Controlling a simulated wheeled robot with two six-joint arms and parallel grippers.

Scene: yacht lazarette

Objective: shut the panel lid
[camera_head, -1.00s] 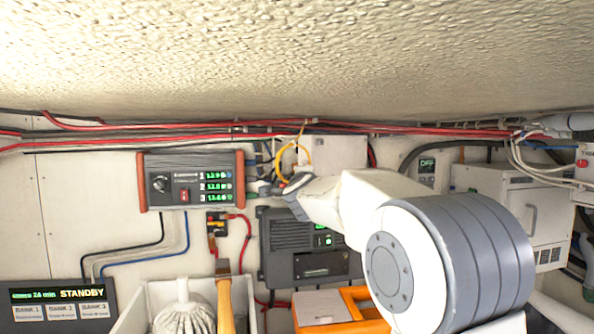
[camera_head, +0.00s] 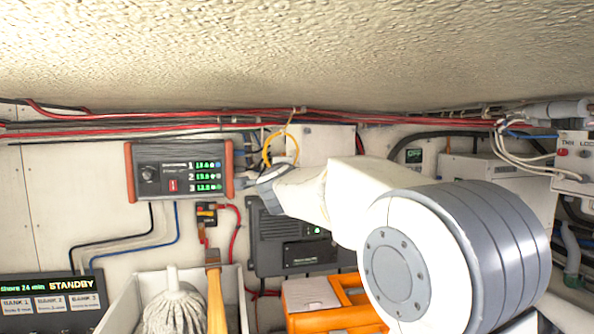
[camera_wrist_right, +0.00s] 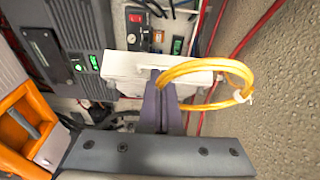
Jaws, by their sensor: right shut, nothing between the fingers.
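A white panel (camera_head: 322,143) shows on the back wall behind my right arm, partly hidden by it. In the right wrist view a white box-like panel (camera_wrist_right: 120,72) stands at my fingertips; I take this as the panel with the lid, and cannot tell how far the lid is open. My right gripper (camera_wrist_right: 157,78) is shut and empty, its fingers up against or just in front of the white face; contact is unclear. In the head view the right gripper (camera_head: 244,179) is small, beside the red-ended meter. My left gripper is not in view.
A yellow cable loop (camera_wrist_right: 240,85) hangs beside the fingers. The red-ended meter (camera_head: 180,170) and a dark grey unit (camera_head: 285,240) are close by. Red cables (camera_head: 200,123) run above.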

